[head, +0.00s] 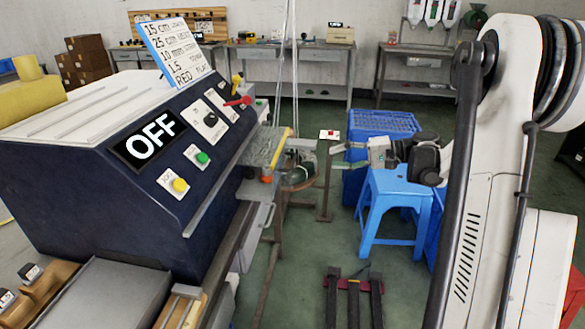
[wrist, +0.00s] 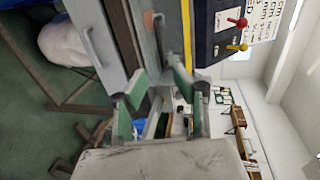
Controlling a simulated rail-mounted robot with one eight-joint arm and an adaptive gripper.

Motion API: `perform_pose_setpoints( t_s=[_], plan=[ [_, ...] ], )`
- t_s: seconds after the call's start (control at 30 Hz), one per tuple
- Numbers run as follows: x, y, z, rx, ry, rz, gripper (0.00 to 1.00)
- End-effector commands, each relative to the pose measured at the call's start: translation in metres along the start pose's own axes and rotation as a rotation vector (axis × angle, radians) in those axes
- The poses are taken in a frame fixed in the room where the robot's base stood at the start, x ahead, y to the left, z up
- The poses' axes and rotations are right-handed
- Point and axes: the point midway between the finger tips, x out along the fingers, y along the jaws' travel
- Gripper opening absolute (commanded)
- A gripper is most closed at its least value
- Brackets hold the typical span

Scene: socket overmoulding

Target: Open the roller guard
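The roller guard (head: 264,148) looks like a greyish see-through panel with a yellow edge, at the right end of the dark blue machine in the head view. It appears lowered, but its exact angle is hard to tell. My gripper (head: 340,156) is to the right of the guard, pointing left toward it, with a gap between. In the wrist view, my gripper (wrist: 155,72) has its two green-padded fingers apart with nothing held. The guard's yellow edge (wrist: 186,30) and a grey curved handle (wrist: 160,38) lie beyond the fingertips.
The machine's panel reads OFF (head: 152,139) and has a green button (head: 202,158), a yellow button (head: 180,185) and a red lever (head: 238,101). A blue stool (head: 393,200) and blue crate (head: 385,122) stand below and behind my gripper. Workbenches line the back wall.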

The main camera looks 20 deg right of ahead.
Motion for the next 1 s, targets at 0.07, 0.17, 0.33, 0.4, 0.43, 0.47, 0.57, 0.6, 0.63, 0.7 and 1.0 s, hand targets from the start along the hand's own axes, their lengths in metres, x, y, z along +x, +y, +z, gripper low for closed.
perform_pose_setpoints(
  t_s=[0.07, 0.17, 0.33, 0.4, 0.43, 0.47, 0.57, 0.6, 0.63, 0.7, 1.0],
  plan=[
    [0.000, 0.003, -0.002, -0.001, -0.001, -0.008, 0.27],
    [0.008, 0.002, -0.002, -0.001, -0.002, -0.010, 0.27],
    [0.034, 0.003, -0.001, -0.002, -0.004, -0.008, 0.27],
    [0.047, 0.003, -0.001, -0.002, -0.004, -0.008, 0.27],
    [0.053, 0.003, -0.001, -0.002, -0.004, -0.008, 0.27],
    [0.059, 0.003, -0.001, -0.002, -0.003, -0.008, 0.27],
    [0.078, 0.003, -0.001, -0.002, -0.004, -0.008, 0.27],
    [0.085, 0.003, -0.001, -0.001, -0.003, -0.008, 0.27],
    [0.090, 0.003, -0.001, -0.001, -0.004, -0.008, 0.27],
    [0.102, 0.003, -0.001, -0.001, -0.003, -0.007, 0.27],
    [0.133, 0.001, -0.001, -0.001, -0.002, -0.007, 0.27]
  ],
)
